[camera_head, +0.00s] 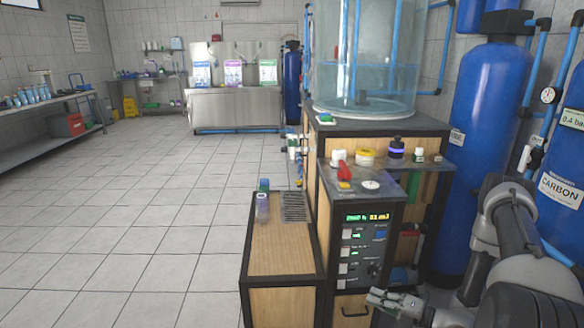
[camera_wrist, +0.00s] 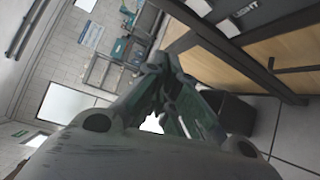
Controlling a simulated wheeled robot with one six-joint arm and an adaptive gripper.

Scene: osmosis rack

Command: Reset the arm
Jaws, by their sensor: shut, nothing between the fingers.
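My gripper (camera_head: 392,299) is at the bottom of the head view, in front of the lower right of the rack's control cabinet (camera_head: 365,225). Its fingers point left, near a dark drawer handle (camera_head: 352,309); I cannot tell whether it touches the cabinet. In the wrist view my gripper (camera_wrist: 155,65) has its fingertips together, with nothing held. My grey arm comes in from the right edge of the head view.
A low wooden bench (camera_head: 280,250) with a small bottle (camera_head: 262,207) stands left of the cabinet. A red valve (camera_head: 345,171) and several small containers sit on top. Blue tanks (camera_head: 490,110) stand at right. The tiled floor (camera_head: 130,230) at left is clear.

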